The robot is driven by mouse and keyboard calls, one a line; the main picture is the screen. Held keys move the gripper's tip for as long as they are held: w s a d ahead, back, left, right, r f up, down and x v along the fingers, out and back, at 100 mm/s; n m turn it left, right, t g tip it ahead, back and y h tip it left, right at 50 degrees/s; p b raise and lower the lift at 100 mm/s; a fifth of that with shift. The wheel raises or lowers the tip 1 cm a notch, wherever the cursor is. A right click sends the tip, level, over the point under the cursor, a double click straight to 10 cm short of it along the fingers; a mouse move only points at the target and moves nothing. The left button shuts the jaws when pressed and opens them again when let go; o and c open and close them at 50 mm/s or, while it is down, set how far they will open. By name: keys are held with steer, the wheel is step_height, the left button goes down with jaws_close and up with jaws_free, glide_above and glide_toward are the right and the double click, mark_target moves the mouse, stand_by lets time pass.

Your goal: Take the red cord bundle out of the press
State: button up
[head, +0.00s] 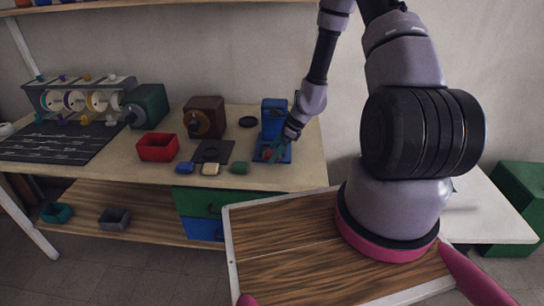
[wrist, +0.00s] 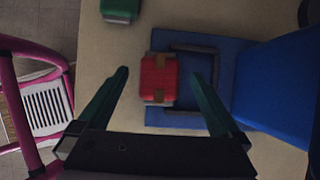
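In the head view my gripper (head: 271,149) is over the press plate and hides most of the bundle.
Blue (head: 185,168), cream (head: 210,169) and green (head: 239,168) bundles lie along the bench's front edge; the green one (wrist: 120,9) also shows in the wrist view. A red open box (head: 157,147), a dark mat and a brown machine (head: 204,117) stand to the left.

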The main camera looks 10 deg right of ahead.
steer(key=c, duration=1.4)
steer(key=shift+o, duration=0.2)
